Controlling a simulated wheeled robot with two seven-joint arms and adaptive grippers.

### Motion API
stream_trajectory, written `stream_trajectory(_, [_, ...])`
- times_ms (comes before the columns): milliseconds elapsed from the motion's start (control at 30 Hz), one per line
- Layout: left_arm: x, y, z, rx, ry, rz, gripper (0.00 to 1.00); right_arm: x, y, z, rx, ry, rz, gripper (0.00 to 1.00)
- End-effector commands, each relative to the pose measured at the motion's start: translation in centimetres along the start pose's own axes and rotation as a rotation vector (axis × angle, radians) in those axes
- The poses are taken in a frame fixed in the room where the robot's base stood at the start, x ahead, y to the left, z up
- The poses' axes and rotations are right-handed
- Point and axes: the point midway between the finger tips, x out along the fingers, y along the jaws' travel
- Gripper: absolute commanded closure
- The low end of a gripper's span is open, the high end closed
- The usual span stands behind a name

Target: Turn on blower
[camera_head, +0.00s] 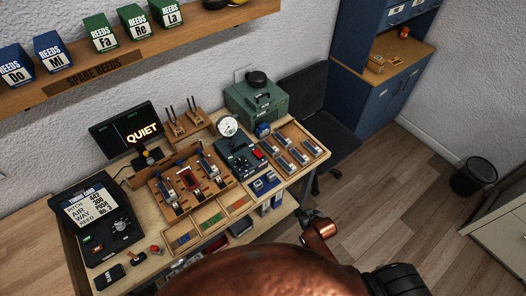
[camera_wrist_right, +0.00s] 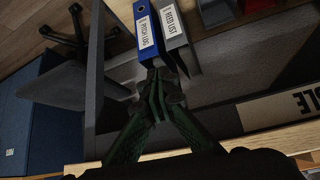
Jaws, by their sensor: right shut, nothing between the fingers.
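A green box-shaped machine (camera_head: 258,100) with a black round top, which looks like the blower, stands at the bench's back right. In front of it is a dark control unit (camera_head: 240,158) with a red part on it and a round white gauge (camera_head: 228,126) behind. Which switch belongs to the blower is too small to tell. My right gripper (camera_head: 308,216) is off the bench's front right side, well apart from both. In the right wrist view its dark green fingers (camera_wrist_right: 157,98) meet and are empty. My left gripper is not in view.
The wooden bench (camera_head: 72,238) holds a tuning-card unit (camera_head: 100,222), a "QUIET" display (camera_head: 140,132) and wooden trays (camera_head: 295,148). A blue binder (camera_wrist_right: 147,35) and grey binder (camera_wrist_right: 174,35) stand beyond my fingers. A dark chair (camera_head: 300,95) is right of the bench.

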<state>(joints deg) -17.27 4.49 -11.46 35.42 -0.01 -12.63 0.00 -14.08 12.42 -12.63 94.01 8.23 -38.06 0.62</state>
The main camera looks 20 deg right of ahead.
Motion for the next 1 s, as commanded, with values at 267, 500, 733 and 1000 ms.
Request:
stream_trajectory(267, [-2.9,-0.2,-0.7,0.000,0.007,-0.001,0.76,-10.1,-3.3,-21.6,-0.072,0.319,-0.096,1.00])
stream_trajectory(500, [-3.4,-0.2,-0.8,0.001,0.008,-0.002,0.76,-12.8,-5.2,-29.8,-0.102,0.499,-0.160,1.00])
stream_trajectory(733, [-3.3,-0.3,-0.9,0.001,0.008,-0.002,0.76,-12.9,-5.3,-30.4,-0.102,0.513,-0.165,1.00])
stream_trajectory(1000, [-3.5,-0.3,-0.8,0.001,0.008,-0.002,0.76,-12.3,-5.5,-30.8,-0.101,0.514,-0.165,1.00])
